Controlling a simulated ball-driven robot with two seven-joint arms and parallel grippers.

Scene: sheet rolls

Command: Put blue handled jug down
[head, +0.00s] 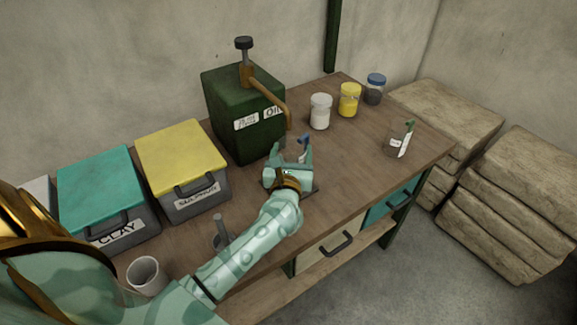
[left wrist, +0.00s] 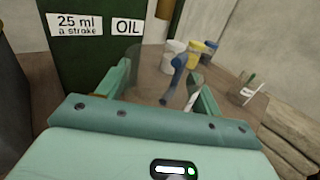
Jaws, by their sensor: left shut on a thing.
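The blue handled jug is clear, with a blue handle (left wrist: 178,74) that stands out in the left wrist view. In the head view the blue handle (head: 304,141) shows just beyond my left gripper (head: 290,156). My left gripper is shut on the jug, with one finger on either side of its clear body in the left wrist view. The hand hides much of the jug in the head view. I cannot tell whether its base touches the wooden table (head: 350,150). My right gripper is not in view.
The green oil dispenser (head: 235,115) stands close behind the jug, its brown spout (head: 278,100) near it. White (head: 320,112), yellow (head: 350,99) and blue-lidded (head: 375,88) jars stand at the back. A green handled jug (head: 400,140) stands right. Table between is clear.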

